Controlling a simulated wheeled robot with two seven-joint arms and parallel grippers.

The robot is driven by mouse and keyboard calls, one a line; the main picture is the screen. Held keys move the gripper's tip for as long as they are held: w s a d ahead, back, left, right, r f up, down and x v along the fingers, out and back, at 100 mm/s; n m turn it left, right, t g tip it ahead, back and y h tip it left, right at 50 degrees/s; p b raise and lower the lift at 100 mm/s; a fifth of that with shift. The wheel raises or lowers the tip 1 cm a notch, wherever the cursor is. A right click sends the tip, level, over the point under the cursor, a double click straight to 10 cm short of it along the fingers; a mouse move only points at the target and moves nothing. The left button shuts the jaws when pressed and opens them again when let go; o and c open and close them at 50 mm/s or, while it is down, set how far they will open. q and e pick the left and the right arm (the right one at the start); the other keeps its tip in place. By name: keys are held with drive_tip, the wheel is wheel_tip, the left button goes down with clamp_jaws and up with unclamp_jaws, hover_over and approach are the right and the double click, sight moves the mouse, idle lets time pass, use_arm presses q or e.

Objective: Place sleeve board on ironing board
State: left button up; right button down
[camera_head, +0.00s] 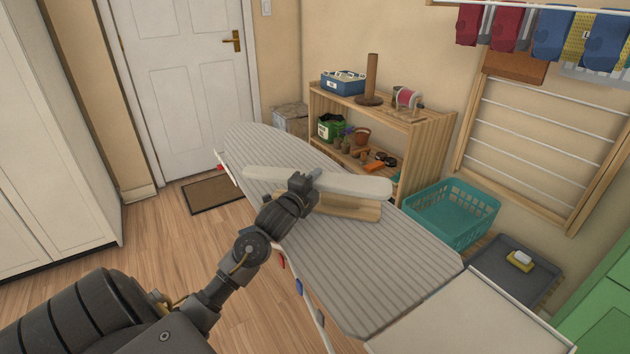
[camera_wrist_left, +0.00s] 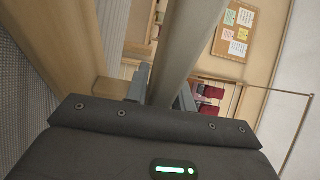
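The sleeve board has a pale padded top (camera_head: 352,186) and a wooden base (camera_head: 345,208). In the head view it lies crosswise over the middle of the grey striped ironing board (camera_head: 370,275). I cannot tell whether its base touches the cover. My left gripper (camera_head: 306,181) is at the near edge of the padded top. In the left wrist view the padded top (camera_wrist_left: 192,45) runs between the two fingers of my left gripper (camera_wrist_left: 162,95), which close on its sides. The wooden base also shows there (camera_wrist_left: 62,45). My right gripper is not in view.
A white surface (camera_head: 465,320) adjoins the ironing board's near end. A teal basket (camera_head: 455,215) and a grey tray (camera_head: 515,270) are to its right. A wooden shelf (camera_head: 425,140) with several items stands behind. Both ends of the ironing board are clear.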

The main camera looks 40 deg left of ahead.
use_arm(q)
drive_tip(key=o, duration=0.3)
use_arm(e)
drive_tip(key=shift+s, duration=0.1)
use_arm(q)
drive_tip(key=shift+r, duration=0.15)
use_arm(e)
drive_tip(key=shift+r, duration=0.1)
use_arm(q)
drive_tip(key=v, duration=1.1)
drive_tip(key=shift+s+d, duration=0.15)
drive_tip(key=shift+s, duration=0.4)
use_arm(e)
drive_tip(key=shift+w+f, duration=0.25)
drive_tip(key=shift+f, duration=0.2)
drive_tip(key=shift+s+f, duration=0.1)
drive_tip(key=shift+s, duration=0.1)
